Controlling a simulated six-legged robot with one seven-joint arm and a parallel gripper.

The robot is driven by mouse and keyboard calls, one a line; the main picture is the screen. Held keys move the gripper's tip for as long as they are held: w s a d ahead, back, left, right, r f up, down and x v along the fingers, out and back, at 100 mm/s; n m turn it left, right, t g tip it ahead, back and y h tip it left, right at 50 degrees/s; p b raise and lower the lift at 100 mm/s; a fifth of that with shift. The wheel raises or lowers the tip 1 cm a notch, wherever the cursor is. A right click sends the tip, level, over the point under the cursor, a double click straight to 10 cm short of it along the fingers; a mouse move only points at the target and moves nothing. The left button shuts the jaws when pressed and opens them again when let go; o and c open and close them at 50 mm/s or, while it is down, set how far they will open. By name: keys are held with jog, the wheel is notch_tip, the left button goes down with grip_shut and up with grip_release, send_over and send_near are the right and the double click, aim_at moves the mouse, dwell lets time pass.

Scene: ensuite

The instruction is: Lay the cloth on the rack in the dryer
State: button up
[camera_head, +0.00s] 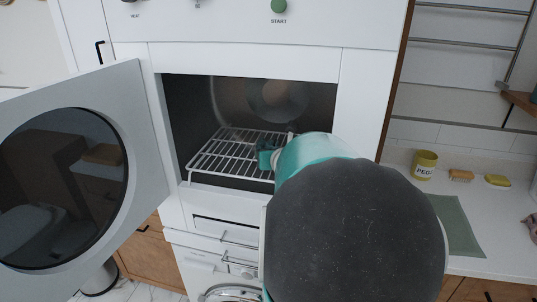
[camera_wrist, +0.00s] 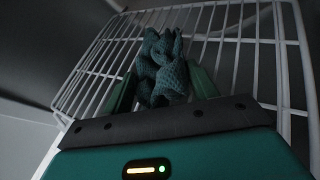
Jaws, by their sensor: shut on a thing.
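The dryer (camera_head: 360,95) is a white built-in unit with its cavity open. A white wire rack (camera_head: 222,153) lies inside it, and the rack also fills the background of the wrist view (camera_wrist: 236,40). A dark teal knitted cloth (camera_wrist: 162,68) is bunched between the fingers of my gripper (camera_wrist: 165,92). In the head view the cloth (camera_head: 265,158) shows as a small teal patch over the rack's right part. My gripper is shut on the cloth inside the cavity. I cannot tell whether the cloth touches the rack. My arm hides the rack's right end in the head view.
The dryer door (camera_head: 145,165) with its round dark window stands open at the left. A green START button (camera_head: 278,6) is above the cavity. On the right counter are a yellow PEGS pot (camera_head: 425,164), a green mat (camera_head: 458,226) and small blocks (camera_head: 497,181).

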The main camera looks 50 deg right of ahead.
jog(key=shift+s+a, duration=0.1)
jog(key=shift+f, duration=0.1)
jog(key=o, duration=1)
jog(key=shift+c, duration=0.2)
jog(key=shift+r, duration=0.2)
